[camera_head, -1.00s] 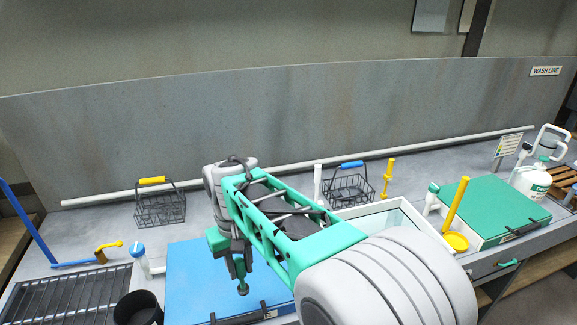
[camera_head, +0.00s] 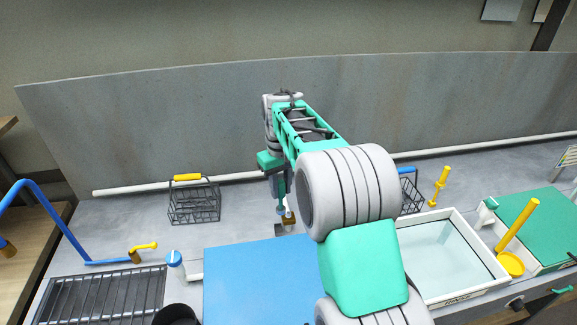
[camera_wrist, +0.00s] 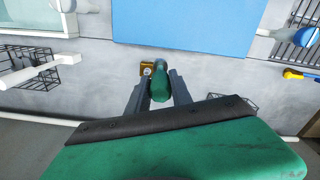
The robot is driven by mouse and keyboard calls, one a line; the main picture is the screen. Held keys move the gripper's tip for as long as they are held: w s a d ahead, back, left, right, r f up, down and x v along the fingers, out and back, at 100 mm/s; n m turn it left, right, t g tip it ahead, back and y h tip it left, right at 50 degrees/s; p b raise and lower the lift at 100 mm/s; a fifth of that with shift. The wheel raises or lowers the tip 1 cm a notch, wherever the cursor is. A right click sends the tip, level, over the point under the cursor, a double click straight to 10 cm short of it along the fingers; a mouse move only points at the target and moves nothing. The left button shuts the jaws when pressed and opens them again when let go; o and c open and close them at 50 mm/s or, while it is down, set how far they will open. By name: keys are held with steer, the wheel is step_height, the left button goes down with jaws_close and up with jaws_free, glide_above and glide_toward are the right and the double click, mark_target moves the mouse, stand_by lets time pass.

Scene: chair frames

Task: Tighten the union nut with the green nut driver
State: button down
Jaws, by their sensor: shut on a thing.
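My gripper (camera_wrist: 160,92) is shut on the green nut driver (camera_wrist: 160,84), whose rounded green handle shows between the two fingers in the wrist view. In the head view my gripper (camera_head: 280,192) points down behind the blue board, with the driver's shaft (camera_head: 281,210) below it. A small brass-coloured fitting with a pale round part (camera_wrist: 147,69), seemingly the union nut, sits just beside the driver's end. In the head view this brass piece (camera_head: 290,218) is partly hidden by the tool. I cannot tell whether the driver touches the nut.
A blue board (camera_head: 255,280) lies in front of the fitting. A wire basket with a yellow handle (camera_head: 194,202) stands to the left, and another basket (camera_head: 411,196) stands right, partly behind my arm. A water-filled basin (camera_head: 440,258) is at right. A pale pipe (camera_head: 130,190) runs along the back wall.

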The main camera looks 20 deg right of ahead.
steer(key=shift+n, duration=0.3)
steer(key=w+d, duration=0.3)
steer(key=w, duration=0.1)
steer(key=shift+d+f+p, duration=0.1)
steer(key=shift+d+p, duration=0.25)
steer(key=shift+d, duration=0.05)
steer(key=shift+s, duration=0.2)
steer(key=shift+f+b, duration=1.25)
steer(key=shift+f, duration=1.05)
steer(key=shift+f, duration=0.1)
steer(key=shift+f+b, duration=0.3)
steer(key=shift+f, duration=0.35)
steer(key=shift+f, duration=0.15)
